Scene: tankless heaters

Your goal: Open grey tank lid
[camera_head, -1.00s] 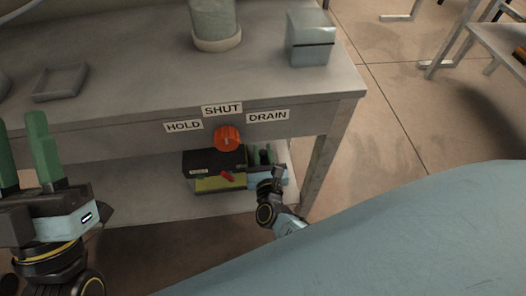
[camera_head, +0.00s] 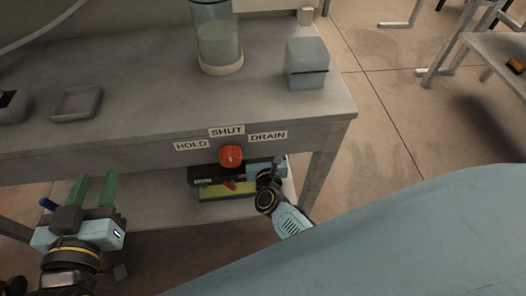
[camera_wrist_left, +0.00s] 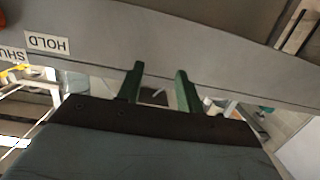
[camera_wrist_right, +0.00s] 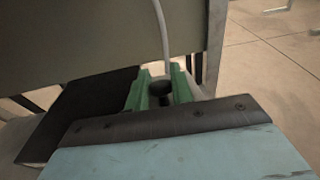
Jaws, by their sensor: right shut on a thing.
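I cannot tell for sure which thing has the grey tank lid. A pale grey box (camera_head: 306,64) with a dark seam near its top stands at the bench's right end, its top closed. A clear cylinder (camera_head: 217,45) with grey-green contents stands left of it. My right gripper (camera_wrist_right: 158,92) is low at the bench front, beside a black and yellow unit (camera_head: 226,188). It is shut on a dark round piece (camera_wrist_right: 160,87). My left gripper (camera_head: 96,188) is open and empty before the bench's front left; its parted green fingers also show in the left wrist view (camera_wrist_left: 159,88).
An orange knob (camera_head: 231,156) sits under the labels HOLD, SHUT and DRAIN on the bench front. A shallow grey tray (camera_head: 61,116) lies at the bench's left. A pale hose (camera_wrist_right: 162,35) runs above the held piece. The bench top between tray and cylinder is clear.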

